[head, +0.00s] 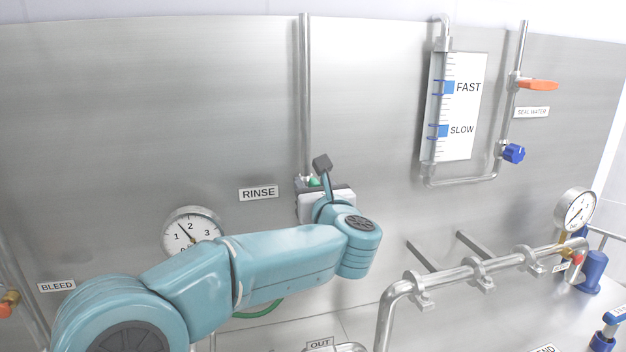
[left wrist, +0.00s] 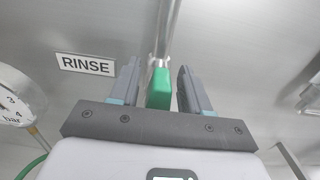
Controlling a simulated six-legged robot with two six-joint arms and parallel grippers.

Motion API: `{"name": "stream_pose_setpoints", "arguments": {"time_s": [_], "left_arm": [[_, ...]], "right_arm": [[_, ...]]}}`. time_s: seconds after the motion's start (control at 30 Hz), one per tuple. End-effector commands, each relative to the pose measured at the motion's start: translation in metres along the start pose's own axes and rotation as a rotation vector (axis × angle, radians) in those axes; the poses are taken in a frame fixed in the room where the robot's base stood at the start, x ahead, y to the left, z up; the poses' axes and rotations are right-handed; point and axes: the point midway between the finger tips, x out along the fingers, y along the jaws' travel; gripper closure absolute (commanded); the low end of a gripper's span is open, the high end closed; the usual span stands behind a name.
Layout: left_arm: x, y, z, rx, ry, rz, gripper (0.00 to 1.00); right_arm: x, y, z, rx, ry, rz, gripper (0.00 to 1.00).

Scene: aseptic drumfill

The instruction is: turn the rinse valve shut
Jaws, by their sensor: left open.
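The rinse valve's green handle (left wrist: 160,88) stands between the two fingers of my left gripper (left wrist: 158,76) in the left wrist view. It looks roughly in line with the metal pipe (left wrist: 169,35) behind it. The fingers are open, with a gap visible on both sides of the handle. In the head view only a small bit of the green handle (head: 314,181) shows, right of the RINSE label (head: 258,193). My left gripper (head: 312,182) is at the valve there, and my wrist and forearm hide most of it. My right gripper is not in view.
A round gauge (head: 191,230) sits on the panel left of the valve, partly behind my left arm. A flow scale (head: 456,107), an orange handle (head: 538,85) and a blue knob (head: 513,153) are at upper right. A pipe (head: 440,278) runs across the lower right.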

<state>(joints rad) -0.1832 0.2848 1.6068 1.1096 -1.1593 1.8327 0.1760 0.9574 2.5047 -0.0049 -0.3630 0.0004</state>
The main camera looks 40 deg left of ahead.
Motion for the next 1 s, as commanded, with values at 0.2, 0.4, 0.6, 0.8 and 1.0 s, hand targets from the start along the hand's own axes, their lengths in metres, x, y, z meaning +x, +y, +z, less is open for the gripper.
{"name": "stream_pose_setpoints", "arguments": {"time_s": [0.2,0.4,0.6,0.8,1.0], "left_arm": [[0.0022,0.0,-0.0005,0.0,0.0,-0.001,0.53],[0.0018,0.0,-0.0004,0.0,0.0,0.0,0.95],[0.0017,-0.0002,-0.0003,0.003,0.0,-0.001,1.0],[0.0015,-0.0014,-0.001,0.045,0.0,-0.001,1.0],[0.0014,-0.0047,-0.0015,0.161,0.0,-0.001,1.0]], "right_arm": [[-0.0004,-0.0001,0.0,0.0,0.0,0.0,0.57],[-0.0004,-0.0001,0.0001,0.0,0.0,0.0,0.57],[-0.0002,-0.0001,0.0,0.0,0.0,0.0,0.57],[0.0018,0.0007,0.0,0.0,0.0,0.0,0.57],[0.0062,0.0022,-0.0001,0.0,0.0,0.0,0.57]]}}
